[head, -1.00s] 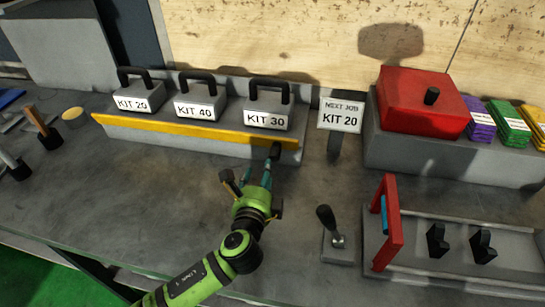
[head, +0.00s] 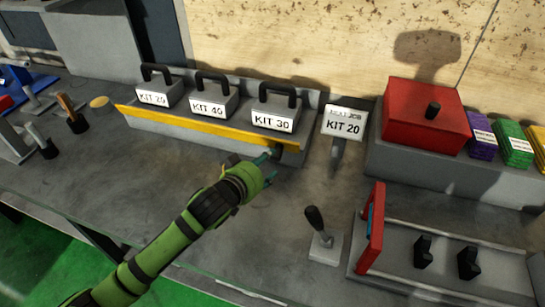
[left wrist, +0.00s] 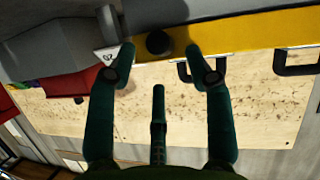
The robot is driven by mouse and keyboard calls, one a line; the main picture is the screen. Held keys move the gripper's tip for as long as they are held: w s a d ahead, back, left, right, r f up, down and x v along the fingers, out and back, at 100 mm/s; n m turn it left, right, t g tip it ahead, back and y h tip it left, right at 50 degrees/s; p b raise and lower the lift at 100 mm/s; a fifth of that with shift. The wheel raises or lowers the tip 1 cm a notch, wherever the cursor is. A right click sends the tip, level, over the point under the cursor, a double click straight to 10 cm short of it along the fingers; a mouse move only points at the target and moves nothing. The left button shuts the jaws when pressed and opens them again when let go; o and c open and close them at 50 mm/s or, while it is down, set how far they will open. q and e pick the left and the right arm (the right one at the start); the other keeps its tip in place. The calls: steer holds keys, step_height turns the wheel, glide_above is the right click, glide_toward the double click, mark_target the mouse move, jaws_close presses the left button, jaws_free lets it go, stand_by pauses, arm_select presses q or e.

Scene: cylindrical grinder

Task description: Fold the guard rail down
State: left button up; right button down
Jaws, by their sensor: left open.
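The yellow guard rail (head: 195,127) runs along the front of the grey kit shelf, raised in front of the kit boxes' lower edges. A round black knob (left wrist: 158,43) is at its right end; the rail's yellow face (left wrist: 245,38) also shows in the left wrist view. My left gripper (head: 270,165) is in front of that right end. In the left wrist view its fingers (left wrist: 159,52) are spread, with the knob between the two outer fingertips. Contact with the knob cannot be told. My right gripper is out of view.
Kit boxes KIT 20 (head: 154,93), KIT 40 (head: 208,104) and KIT 30 (head: 272,115) stand behind the rail. A KIT 20 sign (head: 343,124), a lever (head: 318,225) and a red-handled tray (head: 372,230) are to the right. Bare bench lies below the rail.

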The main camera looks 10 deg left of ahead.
mark_target(274, 158)
arm_select(q)
steer(key=x, duration=0.3)
steer(key=shift+w+d, duration=0.15)
steer(key=shift+w, duration=0.2)
steer(key=shift+w+d+f, duration=0.25)
steer(key=shift+w+f, duration=0.05)
steer(key=shift+w, duration=0.15)
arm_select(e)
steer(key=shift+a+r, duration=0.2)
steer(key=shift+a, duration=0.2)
